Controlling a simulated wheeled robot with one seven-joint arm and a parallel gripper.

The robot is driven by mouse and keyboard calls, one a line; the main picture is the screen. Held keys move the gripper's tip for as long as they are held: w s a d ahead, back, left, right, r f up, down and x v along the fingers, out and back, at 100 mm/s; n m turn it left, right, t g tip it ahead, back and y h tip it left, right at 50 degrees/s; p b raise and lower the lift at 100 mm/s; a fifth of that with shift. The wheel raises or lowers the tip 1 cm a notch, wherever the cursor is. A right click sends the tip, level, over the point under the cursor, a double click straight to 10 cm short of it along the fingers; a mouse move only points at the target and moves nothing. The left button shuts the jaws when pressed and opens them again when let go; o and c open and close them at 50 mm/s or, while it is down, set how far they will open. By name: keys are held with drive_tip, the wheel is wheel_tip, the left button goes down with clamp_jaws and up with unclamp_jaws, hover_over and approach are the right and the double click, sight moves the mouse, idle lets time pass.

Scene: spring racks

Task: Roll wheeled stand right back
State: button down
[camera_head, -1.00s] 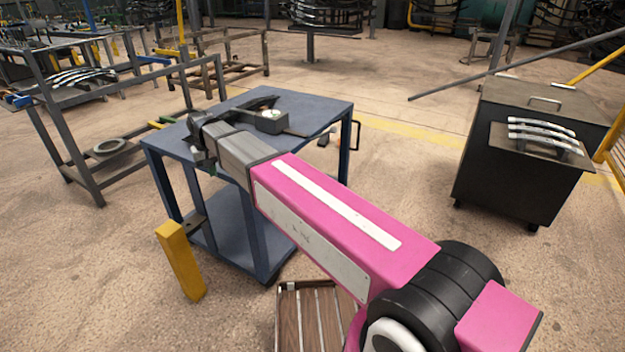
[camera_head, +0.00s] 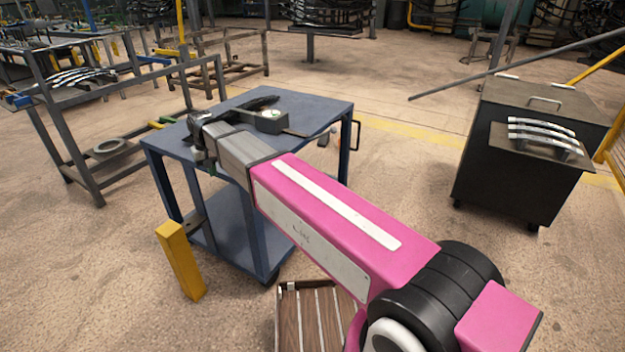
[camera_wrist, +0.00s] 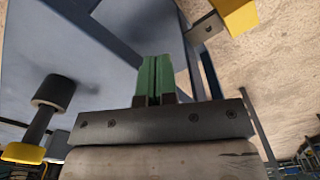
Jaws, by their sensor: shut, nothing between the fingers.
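A blue wheeled stand (camera_head: 318,112) with a flat top, square legs and a lower shelf stands left of centre in the head view. A caster shows under its near corner. Its blue surface (camera_wrist: 110,18) also fills the upper left of the wrist view. My gripper (camera_head: 203,150) is over the stand's near left side in the head view. In the wrist view its green fingers (camera_wrist: 154,78) are together with nothing between them. Whether they touch the stand I cannot tell. Dark metal parts (camera_head: 268,121) lie on the stand's top.
A yellow post (camera_head: 181,262) is beside the stand's near left leg. A wooden slatted crate (camera_head: 315,318) is on the floor in front. A dark box on casters (camera_head: 480,165) stands right, a grey rack (camera_head: 85,125) left. Floor beyond the stand looks open.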

drive_tip(key=shift+f, duration=0.1)
idle(0.4)
wheel_tip(320, 180, down, 4)
drive_tip(key=shift+f, duration=0.15)
idle(0.7)
